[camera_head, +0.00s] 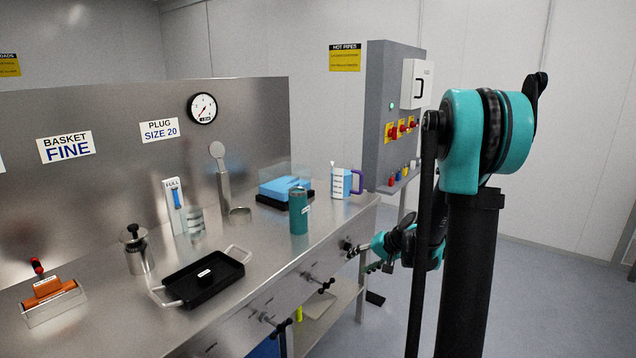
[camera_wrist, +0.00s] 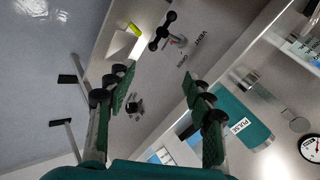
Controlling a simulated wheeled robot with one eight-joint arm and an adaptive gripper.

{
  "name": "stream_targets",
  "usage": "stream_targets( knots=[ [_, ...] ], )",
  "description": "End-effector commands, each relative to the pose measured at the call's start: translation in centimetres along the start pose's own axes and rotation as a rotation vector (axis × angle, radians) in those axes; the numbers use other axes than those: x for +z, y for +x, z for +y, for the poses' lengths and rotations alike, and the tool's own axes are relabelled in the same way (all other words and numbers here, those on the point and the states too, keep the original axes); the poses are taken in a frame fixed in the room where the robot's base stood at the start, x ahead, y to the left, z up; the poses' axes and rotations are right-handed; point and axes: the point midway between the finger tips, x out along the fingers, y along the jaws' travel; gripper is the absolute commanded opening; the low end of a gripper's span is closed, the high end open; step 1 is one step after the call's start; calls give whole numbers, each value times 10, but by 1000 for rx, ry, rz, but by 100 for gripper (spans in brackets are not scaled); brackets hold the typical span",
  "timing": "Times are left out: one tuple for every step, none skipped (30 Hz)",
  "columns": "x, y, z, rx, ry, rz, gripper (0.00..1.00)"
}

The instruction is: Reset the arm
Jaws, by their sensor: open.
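My gripper (camera_head: 360,256) is near the right end of the steel bench's front panel, below the bench top. In the wrist view its two fingers (camera_wrist: 160,95) with green pads stand apart, open, with nothing held between them. A small black knob (camera_wrist: 133,105) shows beyond the gap, close to the left finger. A black multi-armed valve handle (camera_wrist: 162,30) with lettering beside it is farther up the panel. My arm is bent, with a large teal joint at the right of the head view. Whether the fingers touch the panel cannot be told.
The steel bench (camera_head: 225,275) holds a black tray (camera_head: 203,282), a teal cylinder (camera_head: 299,210), a blue block (camera_head: 285,188), a measuring jug (camera_head: 346,183) and a metal canister (camera_head: 137,250). Handles (camera_head: 320,281) stick out from its front. A grey control cabinet (camera_head: 385,120) stands behind. Floor is clear at right.

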Motion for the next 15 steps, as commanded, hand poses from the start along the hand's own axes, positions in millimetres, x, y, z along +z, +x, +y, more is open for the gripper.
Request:
stream_targets(
  knots=[
    [17,-9,-1,35,-20,-4,53],
    [26,-14,0,57,-33,-6,53],
    [39,-20,1,87,-50,-8,53],
    [48,-25,2,109,-63,-10,53],
    [57,-30,4,132,-76,-12,53],
    [69,-37,7,162,-93,-13,53],
    [78,-42,9,185,-107,-14,53],
    [88,-46,12,207,-120,-16,53],
    [100,-53,16,237,-139,-17,53],
    [108,-58,19,259,-152,-17,53],
    [117,-62,22,280,-165,-17,53],
    [130,-68,27,310,-184,-18,53],
    [138,-73,30,331,-199,-18,53],
    [147,-77,35,353,-213,-18,53],
    [158,-84,40,382,-232,-17,53]
  ],
)
